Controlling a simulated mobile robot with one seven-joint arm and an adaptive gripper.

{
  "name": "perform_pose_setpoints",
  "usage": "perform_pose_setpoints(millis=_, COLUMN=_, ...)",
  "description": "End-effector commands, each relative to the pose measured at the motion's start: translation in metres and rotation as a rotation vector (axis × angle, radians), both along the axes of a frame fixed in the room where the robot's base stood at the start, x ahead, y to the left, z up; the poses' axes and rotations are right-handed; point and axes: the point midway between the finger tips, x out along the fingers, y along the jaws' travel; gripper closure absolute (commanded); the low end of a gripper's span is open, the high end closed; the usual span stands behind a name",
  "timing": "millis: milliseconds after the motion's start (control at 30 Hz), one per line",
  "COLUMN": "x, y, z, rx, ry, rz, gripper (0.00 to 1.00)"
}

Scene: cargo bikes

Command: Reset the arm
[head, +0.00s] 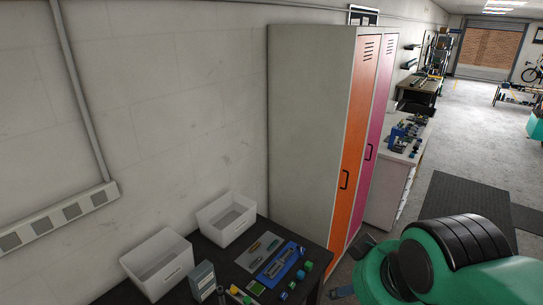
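My green arm with a black ribbed cover (455,255) fills the lower right of the head view, over the floor to the right of the dark table (218,260). A dark part at its left end, beside the lockers' foot, may be my gripper (362,246). Its fingers cannot be made out, so its opening and whether it holds anything are unclear.
Two white bins (158,262) (227,217), a grey box (202,280), a blue tray (278,262) and small coloured blocks (305,267) are on the table. Tall orange and pink lockers (355,140) stand behind it. Open floor (455,150) lies beyond my arm.

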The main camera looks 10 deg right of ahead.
Motion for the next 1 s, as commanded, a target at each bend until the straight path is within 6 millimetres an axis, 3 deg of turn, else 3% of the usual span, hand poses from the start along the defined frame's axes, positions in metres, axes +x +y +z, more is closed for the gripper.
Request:
perform_pose_setpoints(millis=200, x=0.000, y=0.000, z=-0.040, rx=0.000, ry=0.001, rz=0.000, gripper=0.50)
perform_pose_setpoints(millis=433, x=0.000, y=0.000, z=-0.068, rx=0.000, ry=0.000, rz=0.001, gripper=0.50)
perform_pose_setpoints(millis=1000, x=0.000, y=0.000, z=-0.074, rx=0.000, ry=0.000, rz=0.001, gripper=0.50)
